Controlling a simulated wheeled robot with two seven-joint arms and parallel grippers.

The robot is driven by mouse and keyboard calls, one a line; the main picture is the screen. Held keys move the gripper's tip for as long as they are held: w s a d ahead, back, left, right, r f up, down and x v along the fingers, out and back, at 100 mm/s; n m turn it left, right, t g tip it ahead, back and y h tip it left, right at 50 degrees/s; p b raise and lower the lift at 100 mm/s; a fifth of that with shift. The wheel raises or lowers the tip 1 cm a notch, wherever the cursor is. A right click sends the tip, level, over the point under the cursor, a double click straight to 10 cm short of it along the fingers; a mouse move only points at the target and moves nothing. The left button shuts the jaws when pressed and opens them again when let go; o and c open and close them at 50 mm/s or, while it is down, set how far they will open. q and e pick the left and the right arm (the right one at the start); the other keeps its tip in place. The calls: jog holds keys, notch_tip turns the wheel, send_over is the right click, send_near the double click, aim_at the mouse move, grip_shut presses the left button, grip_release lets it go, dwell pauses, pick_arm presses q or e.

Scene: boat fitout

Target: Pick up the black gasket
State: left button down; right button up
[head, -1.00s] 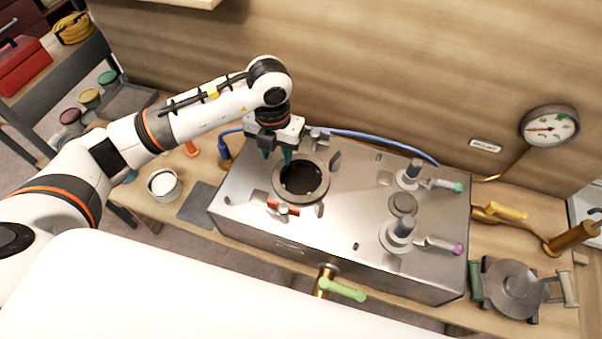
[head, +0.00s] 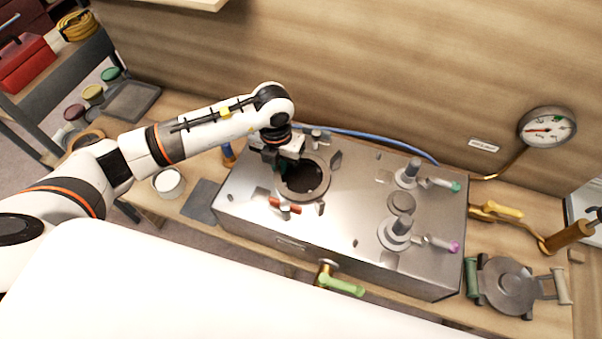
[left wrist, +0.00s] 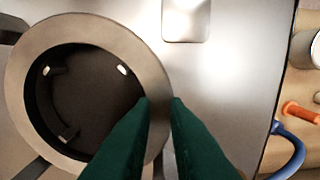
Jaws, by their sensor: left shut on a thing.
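The black gasket looks like the dark grey ring (head: 326,172) around the round opening in the top of the metal box; it fills the left of the left wrist view (left wrist: 132,50). My left gripper (head: 283,168) is down at the ring's left side in the head view. In the left wrist view its green fingers (left wrist: 160,99) straddle the ring's band, one on the inner side and one on the outer, shut on it. The ring looks flat on the box; I see no gap under it. The fingertips are mostly hidden in the head view. My right gripper is out of view.
The metal box (head: 345,215) carries posts with teal and purple handles on its right. A red-handled clamp (head: 285,206) sits close before the ring. A blue hose (head: 375,135) runs behind. A white cup (head: 168,182) and another dark ring (head: 88,137) are on the left.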

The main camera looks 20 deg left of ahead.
pick_arm(q)
notch_tip(320, 180, up, 10)
jog(key=b, duration=0.2)
dwell(0.3)
